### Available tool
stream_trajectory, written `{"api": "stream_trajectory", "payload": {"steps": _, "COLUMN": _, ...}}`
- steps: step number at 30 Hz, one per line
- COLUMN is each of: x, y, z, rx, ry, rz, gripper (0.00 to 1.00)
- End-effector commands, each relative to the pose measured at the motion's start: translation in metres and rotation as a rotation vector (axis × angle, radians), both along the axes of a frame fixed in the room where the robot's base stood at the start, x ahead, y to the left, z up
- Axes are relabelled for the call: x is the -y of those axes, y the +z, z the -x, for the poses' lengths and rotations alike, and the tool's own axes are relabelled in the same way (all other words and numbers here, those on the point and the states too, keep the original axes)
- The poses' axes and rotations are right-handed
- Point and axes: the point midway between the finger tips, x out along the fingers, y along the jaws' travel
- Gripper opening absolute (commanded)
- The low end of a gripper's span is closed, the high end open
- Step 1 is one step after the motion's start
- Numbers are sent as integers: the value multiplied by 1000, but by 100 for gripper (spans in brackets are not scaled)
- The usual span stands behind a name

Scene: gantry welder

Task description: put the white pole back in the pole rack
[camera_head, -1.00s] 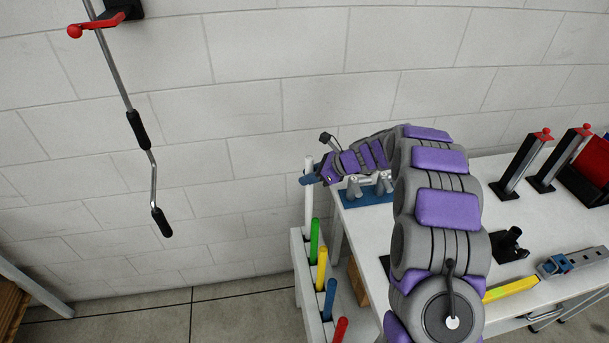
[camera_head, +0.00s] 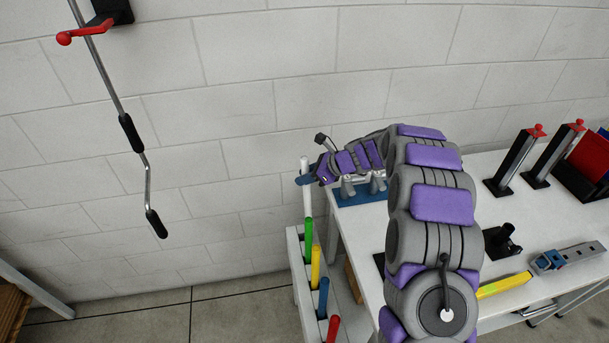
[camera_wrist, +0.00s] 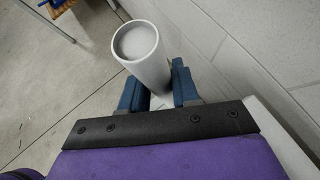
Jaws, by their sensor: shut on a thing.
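The white pole (camera_head: 307,203) stands roughly upright at the far end of the pole rack (camera_head: 296,262). My gripper (camera_head: 305,179) is shut on it near its top, with the blue fingers on either side. In the wrist view the round top of the white pole (camera_wrist: 140,50) sticks up between the fingers of my gripper (camera_wrist: 157,92). The pole's lower end is hidden behind the green pole (camera_head: 308,240), so I cannot tell how deep it sits in the rack.
Yellow (camera_head: 316,268), blue (camera_head: 323,298) and red (camera_head: 333,329) poles stand in the rack towards me. A white workbench (camera_head: 470,200) with clamps and fixtures is right of the rack. A crank rod (camera_head: 112,80) hangs at the wall on the left.

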Motion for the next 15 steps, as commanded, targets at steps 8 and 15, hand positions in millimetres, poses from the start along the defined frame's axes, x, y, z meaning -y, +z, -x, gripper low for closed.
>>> {"api": "stream_trajectory", "payload": {"steps": 8, "x": -4, "y": 5, "z": 0, "rx": 1, "ry": 1, "rz": 2, "gripper": 0}}
{"api": "stream_trajectory", "payload": {"steps": 15, "x": 0, "y": 5, "z": 0, "rx": 1, "ry": 1, "rz": -2, "gripper": 0}}
